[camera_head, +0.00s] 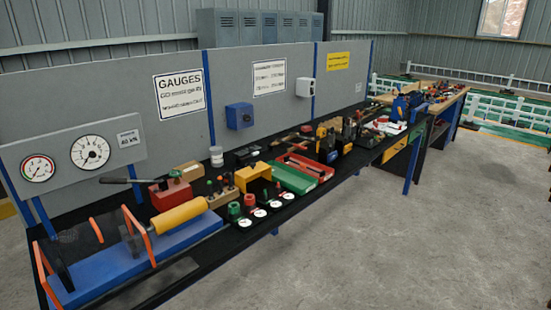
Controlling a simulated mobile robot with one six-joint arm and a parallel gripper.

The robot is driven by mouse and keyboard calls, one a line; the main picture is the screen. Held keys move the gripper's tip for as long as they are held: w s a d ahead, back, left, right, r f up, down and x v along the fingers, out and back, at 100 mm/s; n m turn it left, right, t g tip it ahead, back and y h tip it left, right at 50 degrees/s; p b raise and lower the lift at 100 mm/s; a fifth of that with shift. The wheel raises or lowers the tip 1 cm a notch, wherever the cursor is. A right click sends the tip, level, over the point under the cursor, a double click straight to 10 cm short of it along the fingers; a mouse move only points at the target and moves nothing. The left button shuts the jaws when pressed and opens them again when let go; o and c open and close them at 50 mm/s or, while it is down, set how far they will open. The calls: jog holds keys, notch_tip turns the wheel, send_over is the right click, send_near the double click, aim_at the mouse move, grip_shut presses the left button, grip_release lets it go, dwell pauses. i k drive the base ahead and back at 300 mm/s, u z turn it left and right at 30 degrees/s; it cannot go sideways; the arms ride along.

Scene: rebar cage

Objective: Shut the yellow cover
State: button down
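A yellow box-like piece (253,175) stands on the long black bench, left of the green tray; it may be the yellow cover, but I cannot tell whether it is open or shut. A yellow cylinder (180,217) lies along the blue machine base (140,262) at the near left, beside upright orange frames (135,232). My gripper is not in view.
A green tray (291,179) and a red tray (304,166) lie on the bench. Several small dials (260,213) line its front edge. A grey panel with gauges (90,152) stands behind. The concrete floor (400,240) at right is clear.

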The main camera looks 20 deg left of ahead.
aim_at(255, 170)
jog(key=z, duration=1.2)
jog(key=i, duration=1.1)
jog(key=u, duration=4.35)
jog(key=i, duration=0.15)
jog(key=z, duration=1.95)
